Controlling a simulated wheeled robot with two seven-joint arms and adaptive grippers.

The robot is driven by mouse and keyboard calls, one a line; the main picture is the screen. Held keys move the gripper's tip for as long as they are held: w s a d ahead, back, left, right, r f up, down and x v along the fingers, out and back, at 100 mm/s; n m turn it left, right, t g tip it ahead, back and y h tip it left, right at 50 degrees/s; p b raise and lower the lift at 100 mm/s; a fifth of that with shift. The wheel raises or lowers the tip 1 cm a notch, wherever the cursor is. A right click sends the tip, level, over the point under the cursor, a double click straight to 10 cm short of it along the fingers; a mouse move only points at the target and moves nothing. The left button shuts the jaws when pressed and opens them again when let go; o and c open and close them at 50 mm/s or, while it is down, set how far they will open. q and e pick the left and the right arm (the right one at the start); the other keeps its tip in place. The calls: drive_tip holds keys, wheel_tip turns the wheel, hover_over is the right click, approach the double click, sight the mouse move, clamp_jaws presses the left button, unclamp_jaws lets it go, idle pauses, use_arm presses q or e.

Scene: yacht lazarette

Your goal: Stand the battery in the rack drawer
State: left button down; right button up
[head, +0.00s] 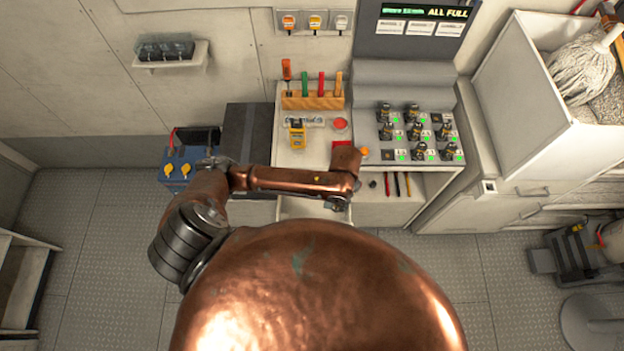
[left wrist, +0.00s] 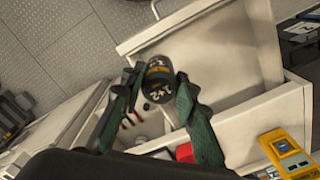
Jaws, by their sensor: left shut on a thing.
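The battery (left wrist: 158,82) is a dark cylinder with yellow markings, seen in the left wrist view. My left gripper (left wrist: 159,80) is shut on it, one green-black finger on each side. The pale drawer (left wrist: 150,42) stands open behind the battery in that view. I cannot tell how high the battery is over the drawer. In the head view part of the drawer (head: 297,209) shows under my copper left arm. My left gripper's jaws and the battery are mostly hidden there. My right gripper is in neither view.
A charger (head: 396,162) with several batteries and green lights stands on the bench right of my arm. A yellow meter (head: 297,134), a red button (head: 340,125) and a screwdriver rack (head: 312,101) are on the bench. A blue battery box (head: 180,170) is left; the floor there is partly free.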

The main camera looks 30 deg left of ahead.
use_arm(q)
drive_tip(key=shift+s+d+f, duration=0.15)
drive_tip(key=shift+s+f, duration=0.15)
drive_tip(key=w+a+f, duration=0.2)
drive_tip(key=a+f, duration=0.2)
drive_tip(key=w+a+f, duration=0.1)
drive_tip(key=a+f, duration=0.3)
drive_tip(key=w+a+f, duration=0.2)
drive_tip(key=a+f, duration=0.2)
drive_tip(key=shift+w+a+f, duration=0.15)
drive_tip(key=shift+w+a, duration=0.15)
drive_tip(key=shift+f, duration=0.5)
drive_tip(key=c, duration=2)
unclamp_jaws()
drive_tip(key=shift+f, duration=0.1)
drive_tip(key=o, duration=0.5)
